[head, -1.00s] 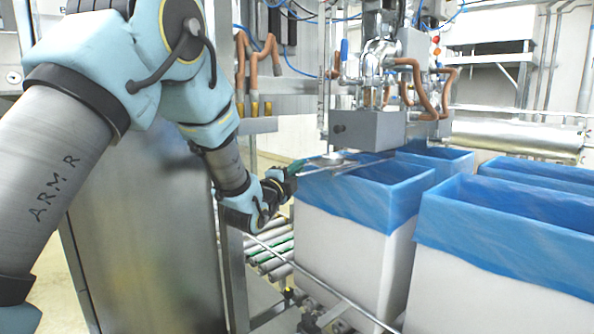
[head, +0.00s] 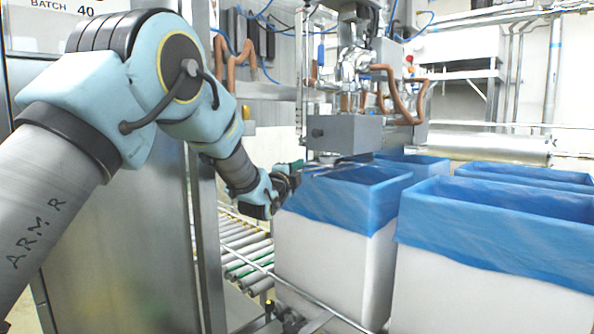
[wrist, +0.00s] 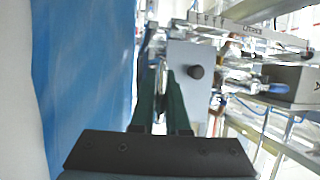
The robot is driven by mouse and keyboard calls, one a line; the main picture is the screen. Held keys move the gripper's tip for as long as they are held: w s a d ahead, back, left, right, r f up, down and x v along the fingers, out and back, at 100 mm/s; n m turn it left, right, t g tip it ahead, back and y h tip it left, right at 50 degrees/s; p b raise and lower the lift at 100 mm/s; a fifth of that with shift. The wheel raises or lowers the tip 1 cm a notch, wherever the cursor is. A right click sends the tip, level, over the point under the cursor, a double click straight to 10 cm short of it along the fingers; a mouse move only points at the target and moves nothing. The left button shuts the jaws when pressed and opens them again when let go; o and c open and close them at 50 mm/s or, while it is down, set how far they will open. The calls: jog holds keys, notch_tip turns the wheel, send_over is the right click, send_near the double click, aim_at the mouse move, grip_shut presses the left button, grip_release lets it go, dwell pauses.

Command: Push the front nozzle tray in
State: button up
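The front nozzle tray (head: 325,166) is a thin metal piece under the grey nozzle box (head: 343,134), above the front blue-lined box (head: 338,238). Only a short part of it shows at the nozzle box's left side. My gripper (head: 298,166) is at the tray's near left end, just left of the nozzle box. In the wrist view its dark green fingers (wrist: 160,100) point at the nozzle box and its black knob (wrist: 195,72).
The blue liner (wrist: 85,75) hangs close beside my fingers in the wrist view. More blue-lined boxes (head: 500,258) stand to the right. A roller conveyor (head: 240,250) and a metal rail run below my gripper. A steel cabinet (head: 115,240) stands at the left.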

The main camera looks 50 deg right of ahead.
jog(key=o, duration=0.4)
jog(key=b+v, duration=0.5)
jog(key=v, duration=0.5)
jog(key=shift+s+a, duration=0.2)
jog(key=shift+a, duration=0.15)
